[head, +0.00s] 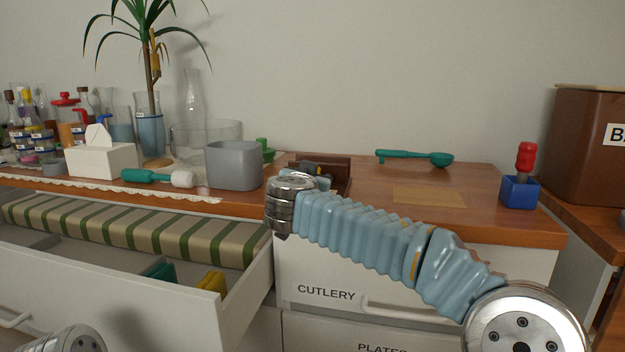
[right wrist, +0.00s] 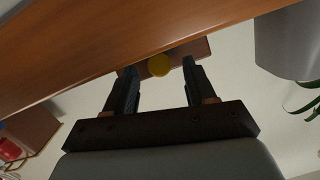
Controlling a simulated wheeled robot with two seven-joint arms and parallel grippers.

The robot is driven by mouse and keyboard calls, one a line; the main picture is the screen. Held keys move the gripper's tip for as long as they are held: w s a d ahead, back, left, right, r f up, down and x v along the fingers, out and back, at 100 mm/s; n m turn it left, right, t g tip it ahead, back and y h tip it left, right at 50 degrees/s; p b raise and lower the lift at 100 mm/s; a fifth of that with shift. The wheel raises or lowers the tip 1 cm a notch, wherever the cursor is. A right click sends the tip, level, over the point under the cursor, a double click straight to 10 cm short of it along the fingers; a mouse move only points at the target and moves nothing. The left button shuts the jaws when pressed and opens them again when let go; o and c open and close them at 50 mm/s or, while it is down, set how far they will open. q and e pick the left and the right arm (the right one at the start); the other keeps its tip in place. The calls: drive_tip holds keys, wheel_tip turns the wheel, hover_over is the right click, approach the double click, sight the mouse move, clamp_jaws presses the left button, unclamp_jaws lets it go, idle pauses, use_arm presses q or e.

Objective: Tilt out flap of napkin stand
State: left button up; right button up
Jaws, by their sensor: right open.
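The napkin stand appears to be the brown box (head: 340,164) on the counter behind my right wrist in the head view, partly hidden by my arm. In the right wrist view its brown face (right wrist: 185,54) shows a round yellow knob (right wrist: 158,66). My right gripper (right wrist: 159,68) is open, its two dark fingers pointing at this face. The knob lies between the fingertips in the picture, nearer the left one; I cannot tell whether anything touches. Whether the flap is tilted is unclear. My left gripper is out of view.
A grey bin (head: 234,166) stands just left of my right wrist. A green ladle (head: 415,157), a tan mat (head: 428,197) and a blue holder (head: 519,191) are to the right. Below, a drawer (head: 205,318) stands open at left; the cutlery drawer (head: 420,270) is under the counter.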

use_arm(q)
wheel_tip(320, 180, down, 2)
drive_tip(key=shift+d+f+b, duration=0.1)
drive_tip(key=shift+b, duration=0.85)
use_arm(e)
drive_tip(key=v, duration=1.2)
drive_tip(key=shift+s, duration=0.15)
